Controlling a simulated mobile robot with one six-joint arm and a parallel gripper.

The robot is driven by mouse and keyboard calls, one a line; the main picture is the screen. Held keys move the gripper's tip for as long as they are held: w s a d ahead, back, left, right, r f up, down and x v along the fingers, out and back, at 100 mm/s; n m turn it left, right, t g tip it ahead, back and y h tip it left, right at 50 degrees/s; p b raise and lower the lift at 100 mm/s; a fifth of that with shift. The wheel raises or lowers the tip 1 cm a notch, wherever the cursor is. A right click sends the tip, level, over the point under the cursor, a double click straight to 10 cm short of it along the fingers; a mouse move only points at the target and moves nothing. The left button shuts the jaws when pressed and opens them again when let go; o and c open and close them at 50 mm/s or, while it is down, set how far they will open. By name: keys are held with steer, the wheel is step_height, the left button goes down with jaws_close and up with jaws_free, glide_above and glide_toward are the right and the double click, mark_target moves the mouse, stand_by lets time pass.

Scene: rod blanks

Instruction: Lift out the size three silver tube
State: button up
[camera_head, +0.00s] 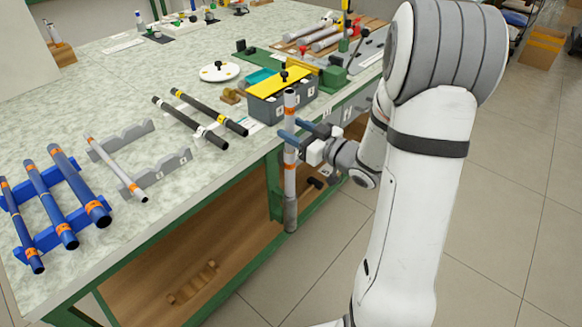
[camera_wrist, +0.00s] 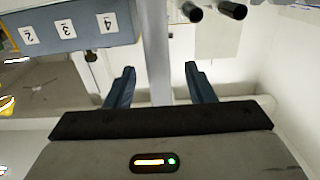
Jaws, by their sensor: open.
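A silver tube with orange bands (camera_head: 290,182) stands upright at the front edge of the bench in the head view; its lower end is a darker grey section, and I cannot tell what supports it. My gripper (camera_head: 296,131) is open at the tube's upper part, its blue fingers near it. In the wrist view the tube (camera_wrist: 156,45) runs between the open fingers of my gripper (camera_wrist: 159,78), with gaps on both sides. No size mark is readable on it. Another silver tube with orange bands (camera_head: 118,169) lies on a grey notched rack (camera_head: 174,163).
Behind the upright tube is a grey box with a yellow top (camera_head: 262,108); its number labels show in the wrist view (camera_wrist: 68,30). Two black tubes (camera_head: 190,123) lie left of it. Several blue tubes (camera_head: 50,205) rest on a blue rack at the left.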

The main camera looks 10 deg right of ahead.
steer(key=x, duration=0.4)
steer(key=shift+w, duration=0.15)
steer(key=shift+c, duration=0.3)
steer(key=c, duration=0.8)
